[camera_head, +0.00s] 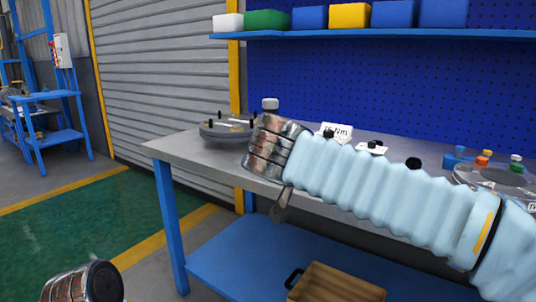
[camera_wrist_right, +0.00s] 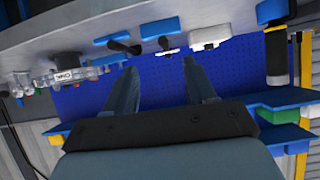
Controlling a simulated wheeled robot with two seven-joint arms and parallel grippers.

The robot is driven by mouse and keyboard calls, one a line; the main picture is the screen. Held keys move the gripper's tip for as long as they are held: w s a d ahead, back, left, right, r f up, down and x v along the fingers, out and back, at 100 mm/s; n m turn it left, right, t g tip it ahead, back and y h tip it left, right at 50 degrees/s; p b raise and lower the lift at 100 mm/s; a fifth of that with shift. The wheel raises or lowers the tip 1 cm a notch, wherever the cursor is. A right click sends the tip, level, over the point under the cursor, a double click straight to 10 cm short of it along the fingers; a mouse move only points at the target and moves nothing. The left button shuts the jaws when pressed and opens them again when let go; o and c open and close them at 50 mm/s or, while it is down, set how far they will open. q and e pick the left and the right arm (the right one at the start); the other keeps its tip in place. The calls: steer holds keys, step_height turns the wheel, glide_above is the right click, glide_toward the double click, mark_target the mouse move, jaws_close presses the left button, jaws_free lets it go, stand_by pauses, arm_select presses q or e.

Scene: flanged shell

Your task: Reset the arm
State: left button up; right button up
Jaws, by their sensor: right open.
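My right arm reaches in from the right of the head view in a pale blue sleeve and ends in a metallic wrist over the workbench's front edge. A dark part of my right gripper (camera_head: 282,206) shows below the wrist; the arm hides the rest. In the right wrist view my right gripper (camera_wrist_right: 159,64) has its two fingers apart, with nothing between them. Only a metallic end of my left arm shows at the bottom left of the head view; its gripper is out of view. A round grey flanged part (camera_head: 227,130) with black upright pins lies on the bench's left end.
The grey workbench (camera_head: 172,148) has blue legs and a lower shelf with a brown crate (camera_head: 338,284). A round fixture with coloured knobs (camera_head: 483,158) stands at the right. A "Nm" card (camera_head: 336,130) stands behind my arm. A high shelf (camera_head: 400,33) carries coloured bins.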

steer(key=a+f+n+g+y, duration=0.3)
steer(key=f+n+g, duration=0.1)
steer(key=f, duration=1.5)
steer(key=a+f+n+g+y, duration=0.25)
steer(key=f+n+y, duration=0.2)
steer(key=f, duration=1.55)
steer(key=s+d+f+m+g+y, duration=0.1)
steer(key=s+d+f+y, duration=0.1)
steer(key=s+f, duration=0.7)
steer(key=s+d+f+m+g+y, duration=0.1)
steer(key=s+d+f+g, duration=0.1)
steer(key=s+f, duration=0.8)
step_height(320, 180, down, 5)
steer(key=shift+d+r+m+y, duration=0.1)
steer(key=shift+d+m+y, duration=0.05)
steer(key=shift+m+y, duration=0.2)
steer(key=shift+s, duration=0.1)
